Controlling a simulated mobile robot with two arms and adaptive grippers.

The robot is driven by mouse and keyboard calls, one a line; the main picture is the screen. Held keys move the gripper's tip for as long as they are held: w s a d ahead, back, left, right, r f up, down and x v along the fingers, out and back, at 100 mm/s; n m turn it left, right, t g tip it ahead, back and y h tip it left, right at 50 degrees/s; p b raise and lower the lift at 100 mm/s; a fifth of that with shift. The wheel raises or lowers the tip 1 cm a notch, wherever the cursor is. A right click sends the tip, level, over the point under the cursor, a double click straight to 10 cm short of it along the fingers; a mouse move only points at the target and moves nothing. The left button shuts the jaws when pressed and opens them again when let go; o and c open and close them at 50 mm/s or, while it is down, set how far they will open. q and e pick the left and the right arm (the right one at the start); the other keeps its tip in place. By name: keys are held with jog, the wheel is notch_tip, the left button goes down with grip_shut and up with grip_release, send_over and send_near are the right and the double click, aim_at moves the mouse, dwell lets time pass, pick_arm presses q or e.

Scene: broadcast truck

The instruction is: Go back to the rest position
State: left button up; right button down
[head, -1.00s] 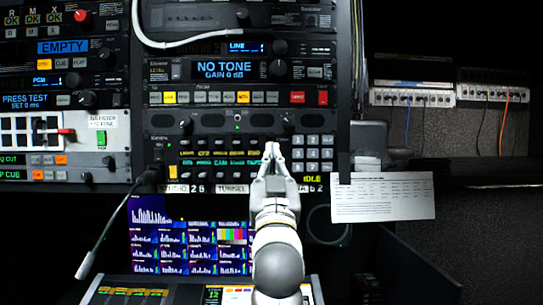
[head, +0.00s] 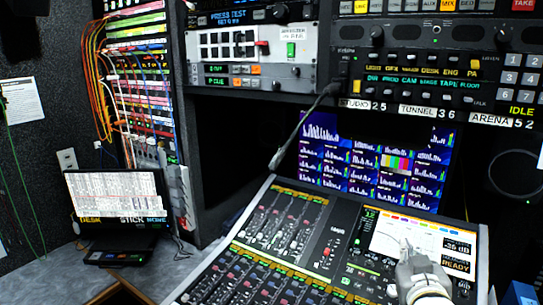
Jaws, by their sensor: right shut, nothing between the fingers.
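My right gripper (head: 405,243) shows at the lower right of the head view, with its fingers together and nothing between them. It is in front of the mixing console (head: 285,240) and overlaps the lower part of the console's bright screen (head: 415,228). Whether it touches the console cannot be told. Part of my right arm below the gripper is cut off by the bottom edge. My left gripper is out of view.
The intercom panel (head: 428,66) is at the upper right, with a bent gooseneck microphone (head: 305,128) below left. A multi-picture monitor (head: 370,165) stands behind the console. A laptop-like screen (head: 116,197) sits on the grey desk at left, near a patch bay (head: 137,70) with orange cables.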

jog(key=s+a+f+n+g+y, duration=0.1)
jog(key=s+a+f+g+y, duration=0.15)
jog(key=s+f, duration=0.6)
jog(key=s+a+f+n+g+y, duration=0.15)
jog(key=s+f+g, duration=0.35)
jog(key=f, duration=0.7)
jog(key=s+a+f+g, duration=0.2)
jog(key=s+f, duration=0.3)
jog(key=s, duration=0.3)
jog(key=s+a+f+g, duration=0.2)
jog(key=s+f+g, duration=0.15)
jog(key=s, duration=0.55)
jog(key=s+f+x, duration=0.1)
jog(key=s+x, duration=0.2)
jog(key=x, duration=1)
jog(key=s+x, duration=0.3)
jog(key=x, duration=0.9)
jog(key=s+d+f+g, duration=0.1)
jog(key=s+d+f, duration=0.1)
jog(key=s+f, duration=1.5)
jog(key=shift+s+d+f+g, duration=0.15)
jog(key=shift+d+f+g, duration=0.1)
jog(key=shift+g, duration=0.05)
jog(key=shift+n, duration=0.25)
